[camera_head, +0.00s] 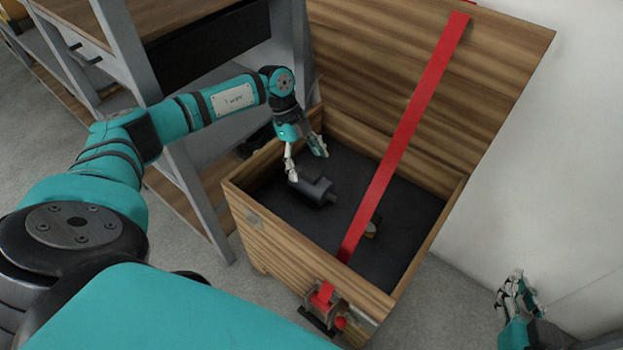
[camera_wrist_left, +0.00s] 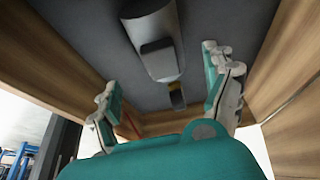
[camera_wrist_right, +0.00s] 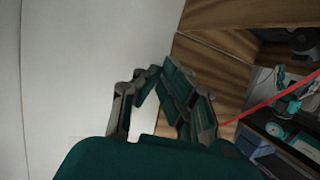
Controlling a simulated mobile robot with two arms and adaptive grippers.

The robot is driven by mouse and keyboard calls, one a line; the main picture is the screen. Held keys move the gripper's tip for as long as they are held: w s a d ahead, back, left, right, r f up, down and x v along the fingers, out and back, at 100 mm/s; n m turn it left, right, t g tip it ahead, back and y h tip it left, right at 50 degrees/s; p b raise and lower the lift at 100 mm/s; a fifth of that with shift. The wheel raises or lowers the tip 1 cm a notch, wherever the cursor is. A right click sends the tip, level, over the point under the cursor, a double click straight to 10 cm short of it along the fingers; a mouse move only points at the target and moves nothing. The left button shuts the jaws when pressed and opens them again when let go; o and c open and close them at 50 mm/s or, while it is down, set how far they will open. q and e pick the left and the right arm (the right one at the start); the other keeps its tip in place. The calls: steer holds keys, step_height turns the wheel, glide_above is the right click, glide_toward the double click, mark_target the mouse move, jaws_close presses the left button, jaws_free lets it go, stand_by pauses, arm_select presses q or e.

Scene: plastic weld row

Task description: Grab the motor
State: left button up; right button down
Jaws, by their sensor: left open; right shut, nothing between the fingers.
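The motor (camera_head: 315,190) is a dark grey cylinder with a small box on its side. It lies on the dark floor of an open wooden crate (camera_head: 285,245). It also shows in the left wrist view (camera_wrist_left: 155,35), beyond the fingers and between them. My left gripper (camera_head: 305,160) reaches into the crate, open, with its fingertips close to the motor. In the left wrist view the fingers (camera_wrist_left: 165,90) stand wide apart with nothing between them; whether one touches the motor I cannot tell. My right gripper (camera_head: 518,290) is shut and empty, outside the crate at the lower right.
A red strap (camera_head: 405,135) runs from the raised lid (camera_head: 500,75) across the crate to its front wall. A small dark object (camera_head: 373,225) lies near the strap in the crate. A grey-framed shelf (camera_head: 150,60) stands left of the crate, a white wall (camera_head: 560,150) at right.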

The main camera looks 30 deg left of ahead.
mark_target(311, 174)
arm_select(q)
steer(key=x, duration=0.3)
steer(key=shift+d+f+b, duration=0.1)
steer(key=shift+f+b, duration=0.1)
steer(key=shift+b, duration=0.2)
steer(key=b+x, duration=0.1)
steer(key=x, duration=0.1)
steer(key=b+x, duration=0.1)
steer(key=x, duration=0.2)
steer(key=shift+w, duration=0.25)
steer(key=shift+f, duration=0.1)
arm_select(e)
step_height(311, 174, up, 14)
steer(key=a+t+y, duration=0.1)
steer(key=t+y, duration=0.2)
steer(key=t, duration=0.6)
steer(key=shift+s+a, duration=0.4)
steer(key=shift+s, duration=0.05)
arm_select(q)
steer(key=shift+c, duration=0.2)
arm_select(e)
steer(key=shift+f, duration=0.1)
arm_select(q)
steer(key=c, duration=1.6)
steer(key=shift+w, duration=0.1)
jaws_close()
steer(key=shift+r, duration=0.25)
arm_select(e)
steer(key=shift+w, duration=0.1)
